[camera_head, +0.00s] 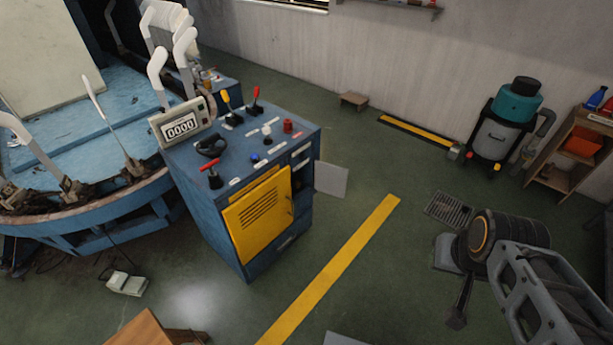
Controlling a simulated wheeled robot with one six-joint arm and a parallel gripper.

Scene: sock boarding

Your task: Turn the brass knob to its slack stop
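I cannot make out a brass knob for certain in the head view. The blue control cabinet (210,205) stands left of centre, with levers, knobs and buttons on its top. A black handwheel (211,145) sits there beside a counter box (180,127) reading 0000. A red-handled lever (211,174) stands at the near left corner of the top. A red knob (288,126) is near the right edge, and a small blue button (254,157) is near the front. My gripper (453,290) is at the lower right, over the floor, far from the cabinet. Its finger opening is unclear.
A blue round machine (95,215) with white upright foot forms is at the left. Green floor with a yellow stripe (335,265) lies clear between cabinet and arm.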

